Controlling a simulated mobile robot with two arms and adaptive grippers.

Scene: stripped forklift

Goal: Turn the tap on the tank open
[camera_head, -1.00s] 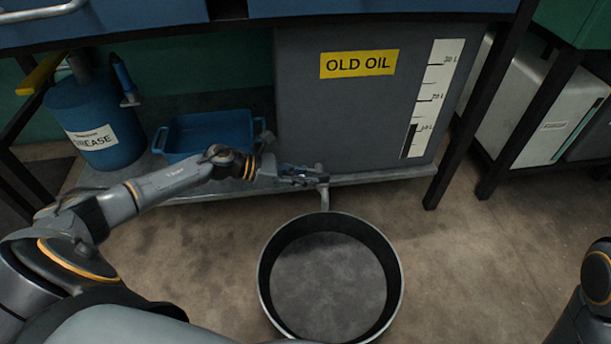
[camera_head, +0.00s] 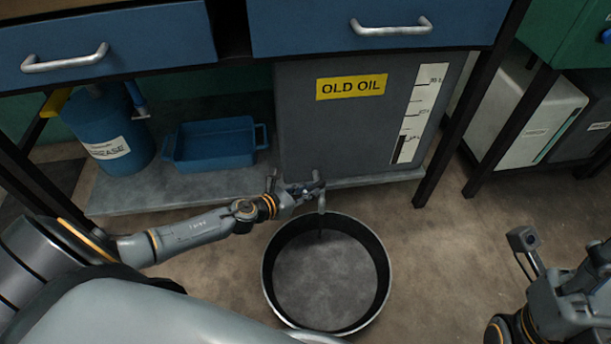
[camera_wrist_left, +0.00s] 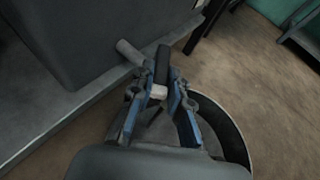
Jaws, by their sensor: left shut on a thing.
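The grey tank (camera_head: 340,140) with a yellow OLD OIL label stands on the low shelf. Its tap (camera_head: 321,197) sticks out at the lower front, spout down over a round pan (camera_head: 272,272). A thin dark line runs from the spout down into the pan. My left gripper (camera_head: 304,190) is at the tap. In the left wrist view, its blue-edged fingers (camera_wrist_left: 158,98) are shut around the tap's dark handle (camera_wrist_left: 162,64) and a pale end piece (camera_wrist_left: 158,91). My right gripper (camera_head: 550,275) is at the lower right; its fingers are unclear.
A blue tray (camera_head: 213,145) and a blue grease drum (camera_head: 105,130) stand on the shelf (camera_head: 150,198) at left. Blue drawers (camera_head: 380,27) overhang above. A dark table leg (camera_head: 465,115) is right of the tank. The floor right of the pan is clear.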

